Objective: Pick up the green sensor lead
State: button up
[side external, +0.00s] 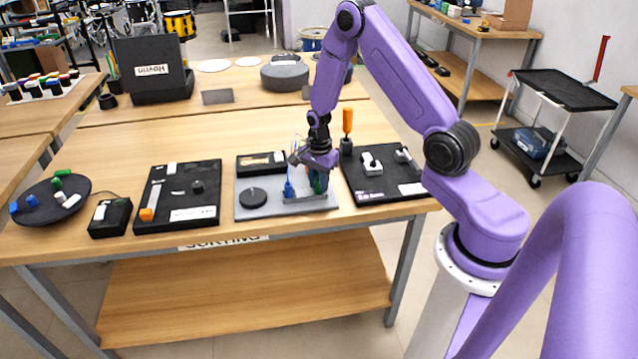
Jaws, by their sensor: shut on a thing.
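My gripper (319,172) is low over the right part of a grey pad (262,211) on the wooden table. It is shut on a small green piece, which I take to be the green sensor lead (319,185). The fingers hide part of the lead, and I cannot tell whether it is clear of the pad. A blue piece (289,188) stands just left of the gripper.
A black disc (253,198) lies on the grey pad. Black trays (205,180) (375,195) flank the pad. An orange-handled tool (347,122) stands upright behind and right of my gripper. A round black plate (38,210) with coloured pieces is at far left.

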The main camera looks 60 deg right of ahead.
notch_tip(320, 180, up, 9)
jog(key=shift+w+r, duration=0.1)
jog(key=shift+w+a+f+n, duration=0.2)
jog(key=shift+w+a+n, duration=0.8)
jog(key=shift+w+a, duration=1.2)
jog(key=shift+w+a+f+n, duration=0.2)
jog(key=shift+w+a+n, duration=0.8)
jog(key=shift+w+a, duration=1.2)
jog(key=shift+w+a+f+n, duration=0.2)
jog(key=shift+w+a+n, duration=0.8)
jog(key=shift+w+a, duration=1.2)
jog(key=shift+w+d, duration=0.45)
jog(key=shift+d, duration=0.05)
jog(key=shift+f, duration=0.1)
jog(key=shift+f, duration=2)
jog(key=shift+f, duration=1.55)
